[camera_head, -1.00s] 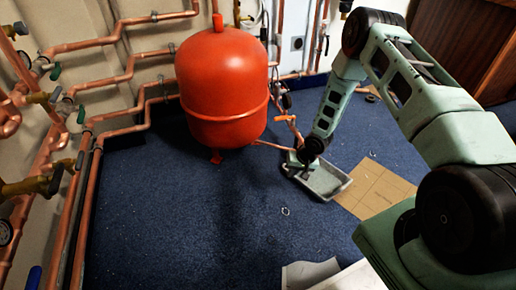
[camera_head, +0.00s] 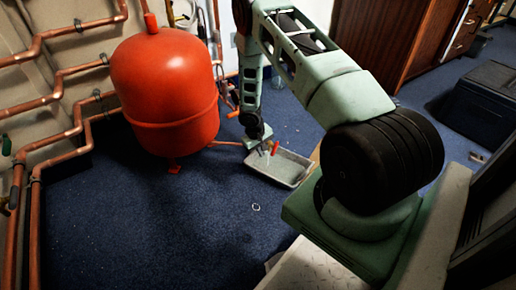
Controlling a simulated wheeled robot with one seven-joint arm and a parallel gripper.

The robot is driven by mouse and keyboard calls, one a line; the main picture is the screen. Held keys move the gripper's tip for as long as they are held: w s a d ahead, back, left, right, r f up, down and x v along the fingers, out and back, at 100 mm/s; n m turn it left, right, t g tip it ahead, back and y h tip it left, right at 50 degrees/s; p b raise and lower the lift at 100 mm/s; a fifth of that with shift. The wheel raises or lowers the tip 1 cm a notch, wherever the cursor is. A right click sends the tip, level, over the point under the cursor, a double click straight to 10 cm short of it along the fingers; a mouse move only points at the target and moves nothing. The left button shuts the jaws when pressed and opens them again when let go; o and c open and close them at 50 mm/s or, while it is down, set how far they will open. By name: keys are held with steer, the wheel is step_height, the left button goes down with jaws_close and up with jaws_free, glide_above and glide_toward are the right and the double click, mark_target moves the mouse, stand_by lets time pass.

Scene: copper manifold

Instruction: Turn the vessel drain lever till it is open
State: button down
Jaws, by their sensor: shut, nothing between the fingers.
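The red vessel (camera_head: 165,95) stands on short feet at the left, with a copper pipe (camera_head: 226,143) running from near its base toward my arm. A small orange lever (camera_head: 233,114) shows just left of my forearm, right of the vessel. Its exact angle is hard to read at this size.
The grey tray (camera_head: 290,178) lies on the blue carpet (camera_head: 190,230) under my gripper. Copper pipes (camera_head: 60,90) line the left wall. A wooden cabinet (camera_head: 385,40) and a black box (camera_head: 485,105) stand at the right.

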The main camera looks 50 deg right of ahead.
mark_target(272, 152)
steer(key=shift+s+d+f+b, duration=0.15)
steer(key=shift+d+f+b, duration=0.05)
steer(key=shift+d, duration=0.4)
steer(key=shift+s+d+f+b, duration=0.1)
steer(key=shift+d+f+b, duration=0.15)
steer(key=shift+d, duration=0.35)
steer(key=shift+s+d+f+b, duration=0.15)
steer(key=shift+d+f+b, duration=0.05)
steer(key=shift+d, duration=0.4)
steer(key=h+b, duration=0.1)
steer(key=b, duration=0.1)
steer(key=f+h+b, duration=0.1)
steer(key=b, duration=0.2)
steer(key=shift+s+d+f+g+h, duration=0.1)
steer(key=shift+d+f+g+h, duration=0.1)
steer(key=shift+g+h, duration=0.15)
steer(key=shift+d+r, duration=0.1)
steer(key=shift+r, duration=0.1)
steer(key=shift+f, duration=0.1)
steer(key=shift+d, duration=0.1)
steer(key=shift+p, duration=0.3)
